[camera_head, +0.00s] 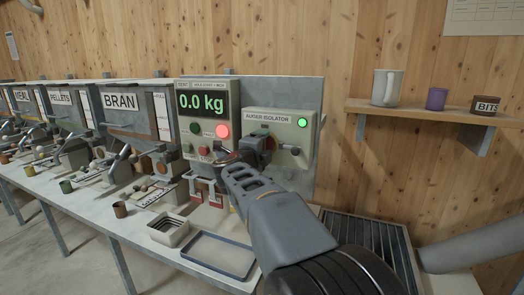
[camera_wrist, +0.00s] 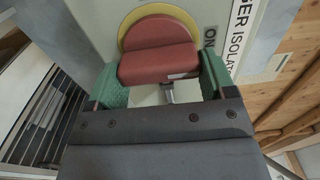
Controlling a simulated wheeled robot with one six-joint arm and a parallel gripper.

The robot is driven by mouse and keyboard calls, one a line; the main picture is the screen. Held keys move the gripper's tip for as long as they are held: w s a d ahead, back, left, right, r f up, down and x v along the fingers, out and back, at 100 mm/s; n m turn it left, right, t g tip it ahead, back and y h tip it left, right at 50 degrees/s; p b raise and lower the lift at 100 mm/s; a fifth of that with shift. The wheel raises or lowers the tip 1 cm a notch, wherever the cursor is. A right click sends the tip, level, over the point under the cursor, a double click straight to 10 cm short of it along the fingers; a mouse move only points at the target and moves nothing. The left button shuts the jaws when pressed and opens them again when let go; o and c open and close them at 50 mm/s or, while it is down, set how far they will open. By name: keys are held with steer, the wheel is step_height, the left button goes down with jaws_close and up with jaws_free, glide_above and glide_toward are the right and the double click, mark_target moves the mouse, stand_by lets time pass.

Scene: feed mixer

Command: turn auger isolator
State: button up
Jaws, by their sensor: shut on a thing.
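The auger isolator is a pale box (camera_head: 285,122) on a grey panel, with a lit green lamp (camera_head: 303,122) at its top right. Its knob is a red block (camera_wrist: 158,62) in front of a yellow disc (camera_wrist: 158,17) in the wrist view. My gripper (camera_head: 258,150) reaches the box from the front and hides most of the knob in the head view. In the wrist view my gripper (camera_wrist: 160,75) is shut on the red knob, with a green pad on each side.
A scale box (camera_head: 206,125) reading 0.0 kg, with a lit red lamp, stands just left of the isolator. A blue-rimmed tray (camera_head: 218,274) and a small square tin (camera_head: 168,244) are on the bench. A shelf (camera_head: 428,114) with cups is at the right.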

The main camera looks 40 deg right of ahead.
stand_by(0.4)
steer(key=o, duration=0.9)
steer(key=v, duration=1.4)
steer(key=shift+d+b, duration=0.1)
steer(key=shift+b, duration=0.3)
